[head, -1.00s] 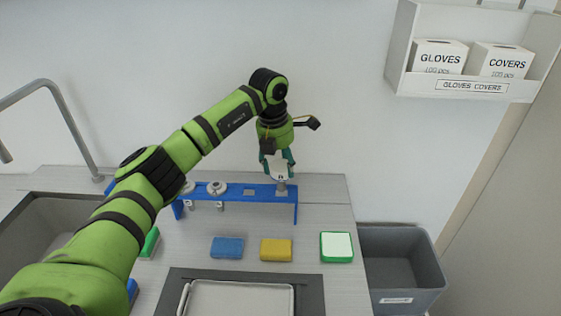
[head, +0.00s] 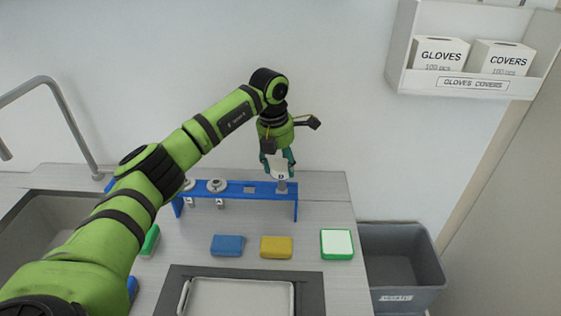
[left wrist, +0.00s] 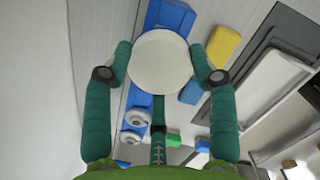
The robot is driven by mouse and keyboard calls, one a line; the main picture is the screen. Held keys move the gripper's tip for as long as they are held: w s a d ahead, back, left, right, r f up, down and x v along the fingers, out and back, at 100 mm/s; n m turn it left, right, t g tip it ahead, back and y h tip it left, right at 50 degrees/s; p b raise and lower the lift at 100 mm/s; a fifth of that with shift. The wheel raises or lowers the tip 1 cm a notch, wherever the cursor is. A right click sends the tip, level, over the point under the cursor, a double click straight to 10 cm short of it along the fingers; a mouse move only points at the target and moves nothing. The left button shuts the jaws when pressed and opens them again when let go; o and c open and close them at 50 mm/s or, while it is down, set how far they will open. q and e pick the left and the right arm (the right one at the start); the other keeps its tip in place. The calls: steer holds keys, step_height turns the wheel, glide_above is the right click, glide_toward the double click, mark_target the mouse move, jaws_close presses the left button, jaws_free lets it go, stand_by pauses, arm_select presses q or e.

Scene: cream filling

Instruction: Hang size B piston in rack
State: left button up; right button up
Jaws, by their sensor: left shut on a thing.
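The blue rack (head: 264,192) stands on the counter near the wall. My left gripper (head: 279,166) is above its right end, pointing down, shut on a pale piston (head: 282,187). Two other pistons hang in the rack, one at the middle left (head: 216,185) and one farther left (head: 189,185), partly behind my arm. My right gripper is not in view.
A blue sponge (head: 228,245), a yellow sponge (head: 276,247) and a green-edged white one (head: 337,244) lie in front of the rack. A metal tray (head: 242,284) is nearer. A sink (head: 45,212) is left, a grey bin (head: 402,265) right.

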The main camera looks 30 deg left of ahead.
mark_target(280, 185)
arm_select(q)
steer(key=shift+f, duration=0.15)
steer(key=shift+f+b, duration=0.7)
steer(key=shift+f, duration=0.35)
steer(key=shift+f, duration=0.2)
steer(key=shift+f+b, duration=0.5)
steer(key=shift+f, duration=0.15)
steer(key=shift+f+b, duration=0.35)
steer(key=shift+f, duration=0.25)
steer(key=shift+f, duration=0.15)
stand_by(0.8)
steer(key=o, duration=1.4)
steer(key=shift+o, duration=0.2)
steer(key=shift+f, duration=0.1)
